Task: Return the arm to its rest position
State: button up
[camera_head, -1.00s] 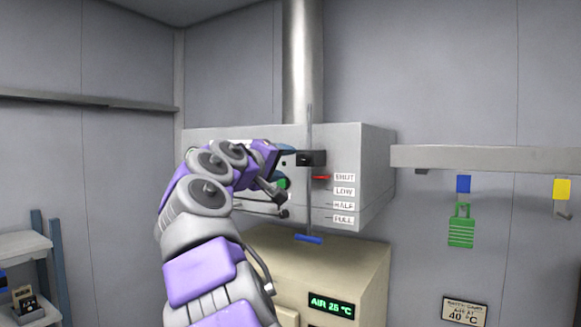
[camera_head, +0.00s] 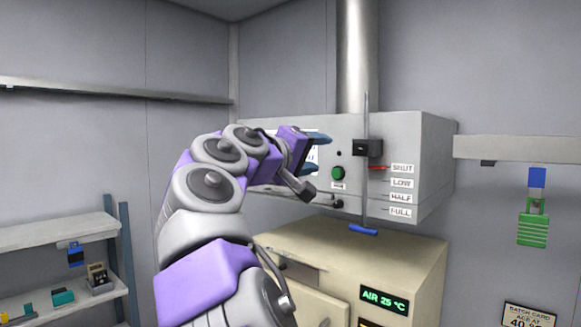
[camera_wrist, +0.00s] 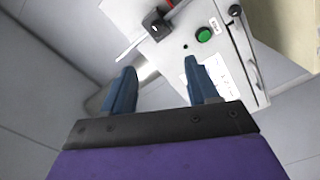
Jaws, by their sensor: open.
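My purple and grey arm is raised and bent in front of the grey hood box in the head view. My gripper (camera_head: 318,154) is at its end, in front of the box's face and left of the green button (camera_head: 338,173). In the wrist view my gripper (camera_wrist: 162,90) shows two blue fingers spread apart with nothing between them. The hood box (camera_wrist: 185,30), with the green button (camera_wrist: 203,34), lies beyond the fingertips there. I cannot tell the exact gap between the fingers and the box.
A damper rod (camera_head: 365,190) with a blue handle hangs beside the SHUT, LOW, HALF, FULL labels. Below stands a beige oven (camera_head: 420,265) reading AIR 25 °C. A shelf rack (camera_head: 60,235) with small items is at left. A green padlock (camera_head: 533,230) hangs at right.

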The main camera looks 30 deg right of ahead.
jog(key=s+f+g+y+b, duration=0.1)
jog(key=s+f+y+b, duration=0.2)
jog(key=f, duration=0.8)
jog(key=s+f+g+y+b, duration=0.1)
jog(key=s+f+y, duration=0.2)
jog(key=s+f, duration=0.55)
jog(key=s+f+g+y+b, duration=0.1)
jog(key=f+g+y+b, duration=0.1)
jog(key=f, duration=1.1)
jog(key=s+a+f+g+y+b, duration=0.1)
jog(key=s+a+f+y+b, duration=0.1)
jog(key=s+a+f, duration=0.4)
jog(key=s+a+f+g+y+b, duration=0.2)
jog(key=s+a+f, duration=0.5)
jog(key=f, duration=0.7)
jog(key=s+a+f+n+g+y+b, duration=0.1)
jog(key=s+a+f+y+b, duration=0.1)
jog(key=s+a+f+y, duration=0.2)
jog(key=s+a+f, duration=0.3)
jog(key=s+f, duration=0.3)
jog(key=shift+s+f+g+y, duration=0.25)
jog(key=shift+f+g+y, duration=0.05)
jog(key=shift+f, duration=0.1)
